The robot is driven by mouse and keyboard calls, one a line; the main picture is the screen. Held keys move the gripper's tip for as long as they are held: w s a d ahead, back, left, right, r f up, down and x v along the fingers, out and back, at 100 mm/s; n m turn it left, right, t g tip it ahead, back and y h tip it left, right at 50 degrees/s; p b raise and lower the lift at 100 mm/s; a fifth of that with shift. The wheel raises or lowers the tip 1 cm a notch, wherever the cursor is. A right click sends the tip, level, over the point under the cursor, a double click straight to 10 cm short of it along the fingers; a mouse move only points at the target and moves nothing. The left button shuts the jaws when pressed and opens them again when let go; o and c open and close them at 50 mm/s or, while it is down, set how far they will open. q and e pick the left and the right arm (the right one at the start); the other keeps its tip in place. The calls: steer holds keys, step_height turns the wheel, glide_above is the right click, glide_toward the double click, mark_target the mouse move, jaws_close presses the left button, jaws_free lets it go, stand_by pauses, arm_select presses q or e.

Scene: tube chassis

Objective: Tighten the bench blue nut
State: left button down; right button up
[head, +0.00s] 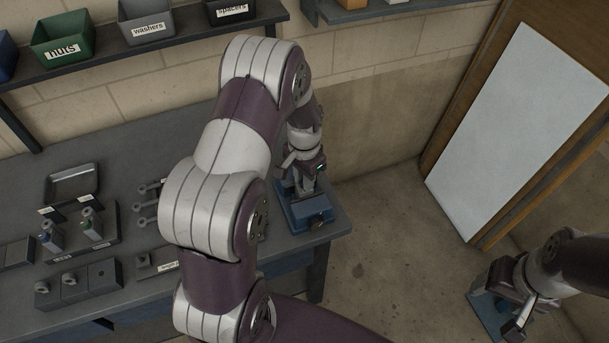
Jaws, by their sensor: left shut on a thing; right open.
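My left gripper (306,184) is low over a blue vise-like fixture (309,213) at the right end of the bench. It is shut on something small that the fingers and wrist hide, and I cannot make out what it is. No blue nut is clearly visible at the fixture. My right gripper (512,314) is open at the lower right, beyond the bench, above a blue item (487,308).
Metal wrench-like tools (148,190) lie on the bench (135,165), partly behind my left arm. A grey tray (72,182) and dark blocks (78,285) are at left. Above are a green nuts bin (62,40) and a washers bin (147,24). A white panel (520,125) leans at right.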

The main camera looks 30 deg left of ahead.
arm_select(q)
steer(key=m, duration=0.4)
steer(key=shift+w+r+m, duration=0.15)
steer(key=shift+r+m, duration=0.05)
steer(key=shift+m, duration=0.1)
steer(key=m, duration=0.4)
steer(key=shift+m, duration=0.3)
steer(key=m, duration=0.4)
steer(key=shift+p, duration=0.35)
steer(key=shift+m, duration=2)
steer(key=c, duration=1)
jaws_free()
steer(key=shift+o, duration=0.2)
